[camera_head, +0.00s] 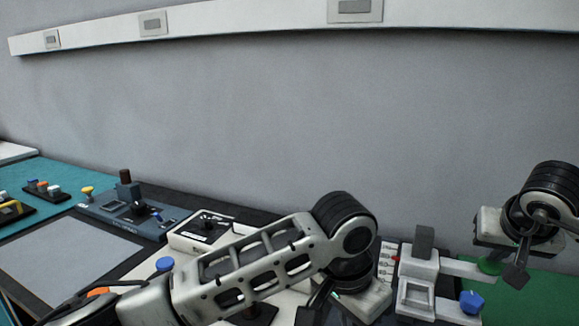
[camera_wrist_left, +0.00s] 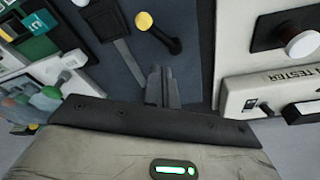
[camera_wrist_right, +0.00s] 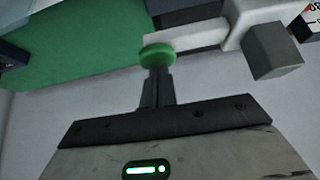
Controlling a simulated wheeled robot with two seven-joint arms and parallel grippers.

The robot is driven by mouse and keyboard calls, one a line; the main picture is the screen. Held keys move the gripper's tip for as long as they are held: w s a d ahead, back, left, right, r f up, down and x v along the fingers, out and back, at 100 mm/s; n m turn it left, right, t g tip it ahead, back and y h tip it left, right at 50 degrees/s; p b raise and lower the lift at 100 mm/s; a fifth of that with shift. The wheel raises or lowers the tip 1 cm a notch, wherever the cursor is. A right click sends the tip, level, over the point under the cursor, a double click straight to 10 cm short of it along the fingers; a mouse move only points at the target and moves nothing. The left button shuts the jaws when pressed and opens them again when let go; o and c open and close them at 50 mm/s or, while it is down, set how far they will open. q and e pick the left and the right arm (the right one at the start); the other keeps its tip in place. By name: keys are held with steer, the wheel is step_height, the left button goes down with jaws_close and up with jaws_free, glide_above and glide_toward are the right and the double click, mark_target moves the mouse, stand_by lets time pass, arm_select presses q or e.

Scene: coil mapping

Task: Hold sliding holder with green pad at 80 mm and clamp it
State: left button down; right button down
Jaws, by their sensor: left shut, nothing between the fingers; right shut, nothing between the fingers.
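The sliding holder (camera_head: 418,268) is a pale block with a dark grey post, at the lower right of the head view. A pale bar runs right from it to a round green pad (camera_head: 488,266). A blue knob (camera_head: 471,302) sits at the holder's near right. My right gripper (camera_head: 516,274) is shut and empty beside the pad. In the right wrist view its fingertips (camera_wrist_right: 157,72) overlap the near edge of the green pad (camera_wrist_right: 156,54); I cannot tell if they touch. My left gripper (camera_wrist_left: 162,72) is shut and empty, near a yellow knob (camera_wrist_left: 144,21).
My left arm crosses the middle of the head view, hiding part of the bench. A white tester box (camera_wrist_left: 262,95) stands beside my left fingers. A dark blue fixture (camera_head: 130,212) and a grey panel (camera_head: 70,255) lie left. Green mat (camera_head: 545,295) lies right; the wall stands behind.

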arm_select(q)
steer(key=s+d+r+m+h, duration=0.1)
steer(key=s+d+r+h, duration=0.1)
steer(key=s+r, duration=0.1)
steer(key=shift+t, duration=0.3)
steer(key=x, duration=0.9)
steer(key=shift+f, duration=0.35)
steer(key=a, duration=0.2)
steer(key=s+f, duration=0.1)
steer(key=shift+a, duration=0.4)
steer(key=shift+s+a, duration=0.25)
steer(key=shift+a, duration=0.05)
